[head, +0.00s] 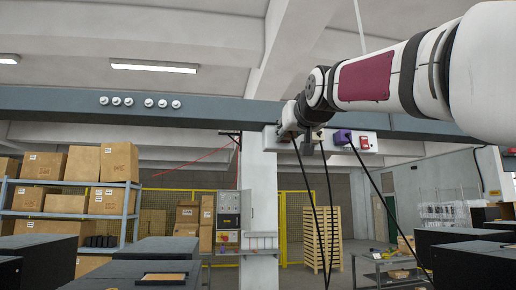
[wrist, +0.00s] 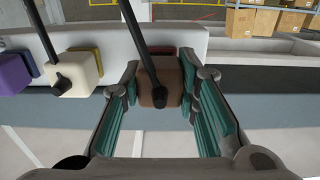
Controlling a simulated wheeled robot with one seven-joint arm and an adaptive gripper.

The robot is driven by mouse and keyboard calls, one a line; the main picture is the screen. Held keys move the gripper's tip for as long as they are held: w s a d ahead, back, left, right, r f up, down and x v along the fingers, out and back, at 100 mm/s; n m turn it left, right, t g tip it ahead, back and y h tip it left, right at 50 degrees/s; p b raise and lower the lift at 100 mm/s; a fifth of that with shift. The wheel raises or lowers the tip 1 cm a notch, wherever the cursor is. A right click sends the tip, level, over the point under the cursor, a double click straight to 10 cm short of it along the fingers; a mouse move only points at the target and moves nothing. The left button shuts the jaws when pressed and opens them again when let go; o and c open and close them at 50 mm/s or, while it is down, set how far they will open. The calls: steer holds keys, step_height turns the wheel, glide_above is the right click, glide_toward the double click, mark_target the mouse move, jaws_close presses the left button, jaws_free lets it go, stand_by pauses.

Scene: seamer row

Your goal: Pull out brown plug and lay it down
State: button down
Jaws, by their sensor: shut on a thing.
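The brown plug (wrist: 160,84) sits between the teal-padded fingers of my gripper (wrist: 163,92) in the wrist view, and the fingers are shut on it. A black cable runs from the plug's near face up past the camera. In the head view my gripper (head: 293,122) is at the left part of the white socket box (head: 368,143) on the overhead beam, and it hides most of the brown plug. The plug is at or very close to the box; I cannot tell whether it is fully seated.
A cream plug (wrist: 75,74) and a purple plug (wrist: 13,73) are beside it in the box, each with a hanging cable. A red switch (head: 364,143) is at the box's right. A work table (head: 385,264) stands lower right. Black cabinets (head: 160,250) fill the foreground.

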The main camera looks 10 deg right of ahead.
steer(key=shift+s+b, duration=0.5)
steer(key=shift+s, duration=1.8)
